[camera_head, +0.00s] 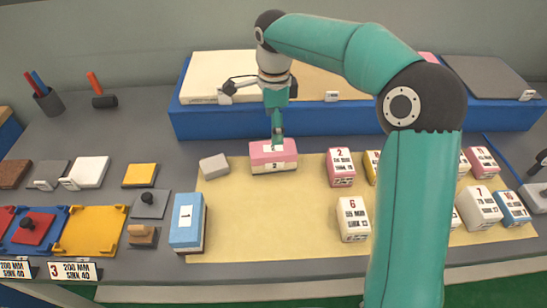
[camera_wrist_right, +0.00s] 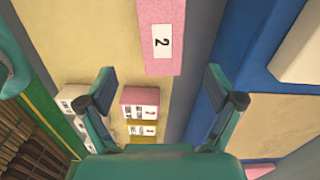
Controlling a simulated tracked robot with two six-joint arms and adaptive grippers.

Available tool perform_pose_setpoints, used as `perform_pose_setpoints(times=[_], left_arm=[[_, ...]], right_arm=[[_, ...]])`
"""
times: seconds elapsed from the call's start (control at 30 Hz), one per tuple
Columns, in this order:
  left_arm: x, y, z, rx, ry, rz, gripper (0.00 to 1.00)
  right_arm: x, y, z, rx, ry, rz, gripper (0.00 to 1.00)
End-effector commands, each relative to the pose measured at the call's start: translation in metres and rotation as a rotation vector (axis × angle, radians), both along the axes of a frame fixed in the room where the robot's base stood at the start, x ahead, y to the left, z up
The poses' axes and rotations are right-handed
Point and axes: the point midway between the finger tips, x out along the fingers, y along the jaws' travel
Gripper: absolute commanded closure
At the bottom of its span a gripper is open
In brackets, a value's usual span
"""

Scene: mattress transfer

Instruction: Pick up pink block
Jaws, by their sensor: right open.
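A pink block (camera_head: 262,160) with a white label marked 2 lies at the back edge of the yellow mat (camera_head: 270,215). It shows at the top of the right wrist view (camera_wrist_right: 160,15), ahead of the fingertips and partly cut off. My right gripper (camera_wrist_right: 160,85) is open, with nothing between its fingers. In the head view one finger reaches down in front of the block's top; I cannot tell whether it touches. Another pink-topped block (camera_head: 341,158), also marked 2, stands to the right. My left gripper is not in view.
A blue platform (camera_head: 225,122) with pale and grey slabs lies behind. A grey block (camera_head: 214,166) sits left of the pink block, and a blue block (camera_head: 187,222) stands nearer. Several numbered blocks stand at right. The mat's middle is clear.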

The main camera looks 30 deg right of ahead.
Motion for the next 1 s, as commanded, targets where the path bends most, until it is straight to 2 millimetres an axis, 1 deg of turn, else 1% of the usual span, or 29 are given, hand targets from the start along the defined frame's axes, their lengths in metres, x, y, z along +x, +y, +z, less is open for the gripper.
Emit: perform_pose_setpoints(times=[0.03, 0.1, 0.23, 0.33, 0.57, 0.73, 0.83, 0.9, 1.0], left_arm=[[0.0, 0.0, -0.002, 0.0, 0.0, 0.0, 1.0], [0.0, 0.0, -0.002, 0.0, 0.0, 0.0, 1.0], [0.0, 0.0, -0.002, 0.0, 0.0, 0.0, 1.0], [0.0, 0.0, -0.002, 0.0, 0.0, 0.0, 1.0], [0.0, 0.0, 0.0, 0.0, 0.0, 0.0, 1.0], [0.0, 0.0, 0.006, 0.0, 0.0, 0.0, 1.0], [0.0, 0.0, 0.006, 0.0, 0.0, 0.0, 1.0], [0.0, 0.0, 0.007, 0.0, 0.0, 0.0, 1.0], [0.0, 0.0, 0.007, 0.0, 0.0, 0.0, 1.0]], right_arm=[[-0.001, 0.0, -0.014, 0.0, 0.005, 0.001, 0.08], [-0.001, 0.0, -0.028, 0.0, 0.007, 0.001, 0.08], [0.0, 0.0, -0.05, 0.0, 0.004, 0.0, 0.08], [0.0, 0.0, -0.06, 0.0, 0.001, 0.0, 0.08], [0.001, 0.001, -0.073, 0.0, 0.002, 0.001, 0.08], [0.004, 0.001, -0.097, 0.0, 0.005, 0.001, 0.08], [0.004, 0.001, -0.11, 0.0, 0.004, 0.001, 0.08], [0.004, 0.001, -0.115, 0.0, 0.001, 0.001, 0.08], [0.005, 0.001, -0.117, 0.0, 0.0, 0.001, 0.08]])
